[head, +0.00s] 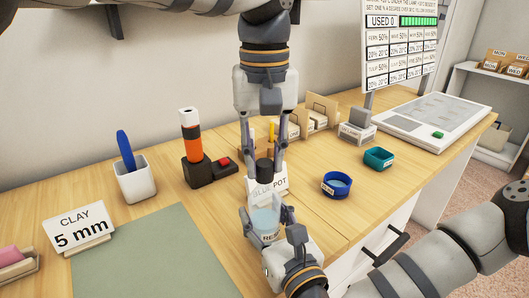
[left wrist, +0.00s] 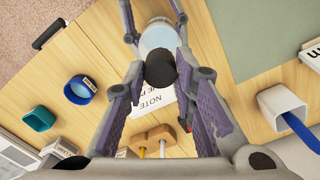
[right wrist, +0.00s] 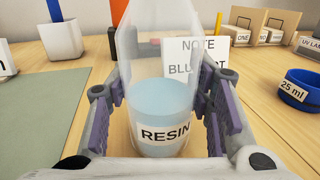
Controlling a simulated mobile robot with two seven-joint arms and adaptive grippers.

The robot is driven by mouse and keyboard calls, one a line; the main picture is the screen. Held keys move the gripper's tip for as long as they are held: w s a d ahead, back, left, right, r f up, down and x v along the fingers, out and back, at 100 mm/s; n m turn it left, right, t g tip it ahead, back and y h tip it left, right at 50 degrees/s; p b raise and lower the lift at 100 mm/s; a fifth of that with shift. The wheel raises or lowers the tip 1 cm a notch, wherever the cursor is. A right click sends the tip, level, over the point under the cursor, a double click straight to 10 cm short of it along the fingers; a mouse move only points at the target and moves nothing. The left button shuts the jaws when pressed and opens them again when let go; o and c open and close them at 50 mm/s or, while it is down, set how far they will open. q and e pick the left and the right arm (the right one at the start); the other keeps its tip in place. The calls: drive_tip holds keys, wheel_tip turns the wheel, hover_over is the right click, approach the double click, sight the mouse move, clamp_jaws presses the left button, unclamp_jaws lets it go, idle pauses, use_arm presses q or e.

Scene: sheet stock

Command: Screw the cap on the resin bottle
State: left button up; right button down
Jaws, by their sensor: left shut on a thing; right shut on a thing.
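The resin bottle (head: 266,222) is clear with pale blue liquid and a RESIN label; it stands upright in the right wrist view (right wrist: 162,100). My right gripper (head: 268,216) is shut on its body, one finger on each side. The black cap (head: 264,170) is above the bottle, between the fingertips of my left gripper (head: 264,178), which reaches down from above and is shut on it. In the left wrist view the cap (left wrist: 160,69) lies in line with the bottle (left wrist: 159,37) and covers its neck. I cannot tell whether cap and neck touch.
A white note card (right wrist: 196,56) stands just behind the bottle. A blue 25 ml dish (head: 337,185) and a teal dish (head: 379,158) are to the right. An orange-and-black device (head: 192,140) and a white cup (head: 136,180) are left. The green mat (head: 150,255) is clear.

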use_arm(q)
drive_tip(key=shift+f, duration=0.45)
